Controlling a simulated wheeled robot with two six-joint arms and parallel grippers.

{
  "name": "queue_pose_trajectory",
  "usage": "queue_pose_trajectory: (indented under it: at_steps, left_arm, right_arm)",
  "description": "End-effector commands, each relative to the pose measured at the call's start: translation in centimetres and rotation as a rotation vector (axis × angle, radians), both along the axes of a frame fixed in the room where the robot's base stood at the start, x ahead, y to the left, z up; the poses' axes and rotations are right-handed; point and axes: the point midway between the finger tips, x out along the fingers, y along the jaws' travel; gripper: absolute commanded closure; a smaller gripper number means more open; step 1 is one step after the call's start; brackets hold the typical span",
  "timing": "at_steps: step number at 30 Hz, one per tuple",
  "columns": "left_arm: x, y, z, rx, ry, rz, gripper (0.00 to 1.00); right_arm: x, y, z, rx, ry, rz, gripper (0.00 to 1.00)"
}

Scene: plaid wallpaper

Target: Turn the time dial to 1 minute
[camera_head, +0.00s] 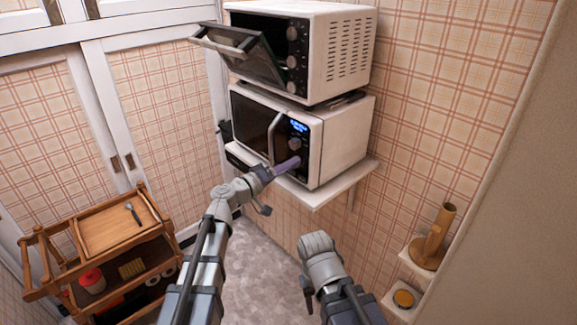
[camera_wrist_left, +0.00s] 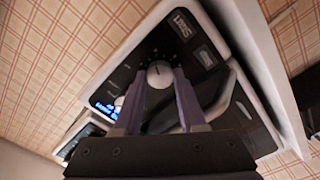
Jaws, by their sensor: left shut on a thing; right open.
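The microwave (camera_head: 341,137) is white with a black front panel and stands on a wall shelf. Its panel has a lit blue display (camera_head: 299,126), an upper knob (camera_head: 294,143) and a lower dial. My left gripper (camera_head: 293,163) has its purple fingers at that lower dial. In the left wrist view the round grey time dial (camera_wrist_left: 159,73), ringed with markings, sits between the two fingertips, and the left gripper (camera_wrist_left: 160,82) is shut on it. The dial's exact setting is too small to read. My right wrist is low in the middle of the head view; its fingers are hidden.
A toaster oven (camera_head: 345,48) with its door (camera_head: 240,52) hanging partly open stands on the microwave. A wooden cart (camera_head: 112,232) is at the lower left.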

Motion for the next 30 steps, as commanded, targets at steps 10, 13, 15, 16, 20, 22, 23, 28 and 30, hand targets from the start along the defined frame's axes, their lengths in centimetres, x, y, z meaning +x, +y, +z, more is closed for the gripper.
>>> queue_pose_trajectory:
  at_steps: [10,13,15,16,20,22,23,28,30]
  left_arm:
    - [0.02,0.04,-0.07,-0.193,0.194,0.001,1.00]
    - [0.02,0.05,-0.09,-0.261,0.262,0.001,1.00]
    - [0.02,0.06,-0.09,-0.308,0.310,0.001,1.00]
    - [0.03,0.06,-0.10,-0.328,0.329,0.001,1.00]
    - [0.02,0.07,-0.13,-0.412,0.413,0.001,1.00]
    - [0.02,0.06,-0.14,-0.454,0.455,0.001,1.00]
    - [0.02,0.06,-0.14,-0.471,0.472,0.001,1.00]
    - [0.02,0.07,-0.16,-0.559,0.560,0.001,1.00]
    - [0.02,0.06,-0.17,-0.590,0.591,0.001,1.00]
  right_arm:
    - [0.00,-0.01,-0.06,0.000,0.000,0.000,0.50]
    - [0.00,0.01,-0.07,0.000,0.000,0.000,0.50]
    - [0.00,0.00,-0.09,0.000,0.000,0.000,0.50]
    - [0.00,0.00,-0.09,0.000,0.000,0.000,0.50]
    - [0.00,0.00,-0.11,0.000,0.000,0.000,0.50]
    - [0.00,0.00,-0.12,0.000,0.000,0.000,0.50]
    - [0.00,0.00,-0.13,0.000,0.000,0.000,0.50]
    - [0.00,0.00,-0.15,0.000,0.000,0.000,0.50]
    - [0.00,0.00,-0.15,0.000,0.000,0.000,0.50]
